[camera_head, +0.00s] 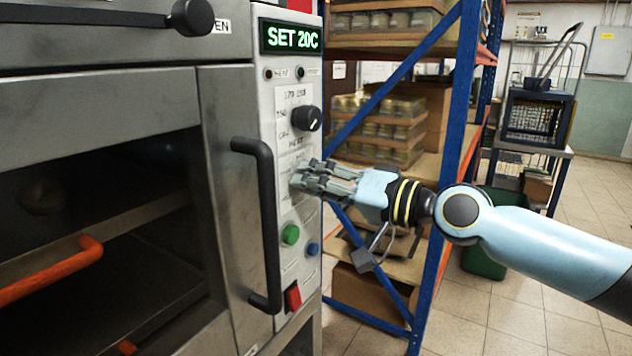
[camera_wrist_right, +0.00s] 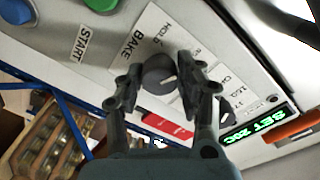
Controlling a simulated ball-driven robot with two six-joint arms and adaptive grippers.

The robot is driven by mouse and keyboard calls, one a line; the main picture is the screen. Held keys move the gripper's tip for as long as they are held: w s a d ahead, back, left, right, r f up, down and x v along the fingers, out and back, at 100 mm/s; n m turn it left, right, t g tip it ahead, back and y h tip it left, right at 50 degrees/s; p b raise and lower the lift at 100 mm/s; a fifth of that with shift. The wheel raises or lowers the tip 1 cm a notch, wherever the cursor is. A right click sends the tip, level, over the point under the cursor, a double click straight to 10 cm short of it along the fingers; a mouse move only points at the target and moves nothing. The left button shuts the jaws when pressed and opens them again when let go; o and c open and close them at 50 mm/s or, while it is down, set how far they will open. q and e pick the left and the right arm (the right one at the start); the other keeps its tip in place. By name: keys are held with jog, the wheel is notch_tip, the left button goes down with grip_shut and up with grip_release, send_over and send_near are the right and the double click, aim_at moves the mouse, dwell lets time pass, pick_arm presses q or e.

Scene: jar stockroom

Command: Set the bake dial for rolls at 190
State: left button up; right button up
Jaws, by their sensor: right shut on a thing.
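The oven's control panel (camera_head: 285,215) faces right, with a lit display (camera_head: 290,37) reading SET 20C. The dark round bake dial (camera_wrist_right: 158,74), with a pale pointer line, sits beside the printed word BAKE in the right wrist view. My right gripper (camera_head: 301,179) reaches in from the right and is shut on this dial, one finger on each side of it. In the head view the fingers hide the dial. The display also shows in the wrist view (camera_wrist_right: 258,127). My left gripper is not in view.
Another black knob (camera_head: 307,118) sits above my right gripper. A green button (camera_head: 290,234), a blue button (camera_head: 313,249) and a red switch (camera_head: 293,297) lie below. A black door handle (camera_head: 265,225) stands left. A blue-framed shelf (camera_head: 455,130) stands close behind my right arm.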

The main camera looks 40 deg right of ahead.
jog(key=shift+m, duration=1)
jog(key=o, duration=1.1)
jog(key=shift+o, duration=0.2)
jog(key=shift+s, duration=0.1)
jog(key=v, duration=1.1)
jog(key=shift+s+d, duration=0.2)
jog(key=shift+s, duration=0.1)
jog(key=shift+s, duration=0.1)
